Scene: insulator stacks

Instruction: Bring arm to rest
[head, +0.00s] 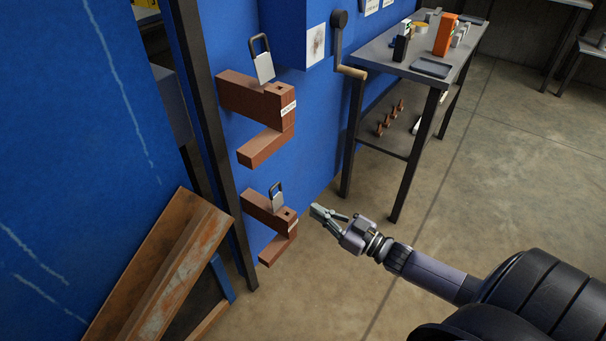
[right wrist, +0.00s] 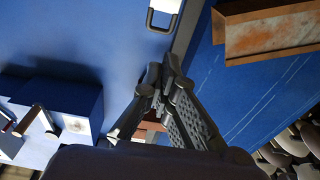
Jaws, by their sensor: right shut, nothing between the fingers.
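My right arm comes in from the lower right of the head view, and its gripper (head: 328,216) is shut and empty. It appears just right of the lower brown bracket (head: 266,214) on the blue cabinet wall, with a small gap in the picture. In the right wrist view the shut fingers (right wrist: 158,84) fill the middle, with part of a brown block behind them. My left gripper is not in view.
A padlock (head: 264,66) sits on the upper brown bracket (head: 250,97), another (head: 277,197) on the lower. Rusty beams (head: 165,270) lean at lower left. A crank handle (head: 340,45) is on the wall. A workbench (head: 398,62) stands at the back right. Floor between is clear.

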